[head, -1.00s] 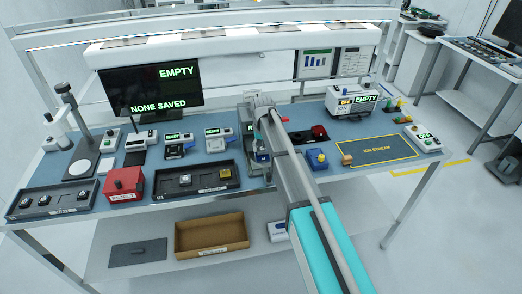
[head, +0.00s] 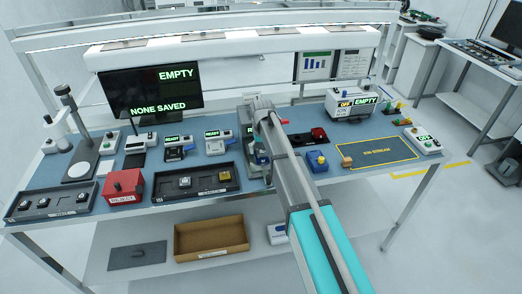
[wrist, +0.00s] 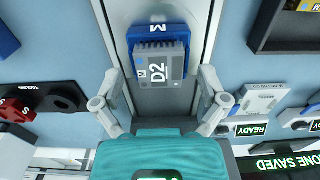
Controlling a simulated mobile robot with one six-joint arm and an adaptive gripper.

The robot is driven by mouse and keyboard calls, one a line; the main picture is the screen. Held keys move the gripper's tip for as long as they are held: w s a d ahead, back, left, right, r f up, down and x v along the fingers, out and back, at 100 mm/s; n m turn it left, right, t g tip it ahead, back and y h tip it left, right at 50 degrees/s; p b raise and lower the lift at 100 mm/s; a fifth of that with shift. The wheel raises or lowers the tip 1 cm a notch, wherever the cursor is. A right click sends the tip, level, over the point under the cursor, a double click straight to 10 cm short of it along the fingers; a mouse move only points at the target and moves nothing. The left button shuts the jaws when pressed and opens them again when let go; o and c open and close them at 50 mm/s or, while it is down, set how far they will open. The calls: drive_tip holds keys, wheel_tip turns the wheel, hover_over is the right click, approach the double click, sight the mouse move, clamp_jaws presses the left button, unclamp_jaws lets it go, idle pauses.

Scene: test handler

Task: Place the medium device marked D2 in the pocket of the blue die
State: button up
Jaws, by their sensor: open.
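The grey device marked D2 (wrist: 160,68) is near the top centre of the wrist view. It lies over the blue die (wrist: 160,32), whose far edge with an M mark shows beyond it. I cannot tell whether the device sits fully in the pocket. My gripper (wrist: 161,84) is open, with one finger on each side of the device and space between. In the head view my arm hides most of the gripper, and a small part of the blue die (head: 260,157) shows beside it.
A dark tray (head: 210,188) with a grey and a gold part lies left of my arm. A red box (head: 124,187) stands further left. A blue block with a yellow top (head: 317,161) is right of my arm.

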drive_tip(key=shift+r, duration=0.1)
wheel_tip(320, 180, up, 12)
drive_tip(key=p, duration=1.2)
drive_tip(key=shift+r, duration=0.1)
idle(0.7)
drive_tip(key=s+d+m, duration=0.3)
drive_tip(key=s+d, duration=2)
drive_tip(key=s, duration=0.3)
drive_tip(key=shift+w+a, duration=0.1)
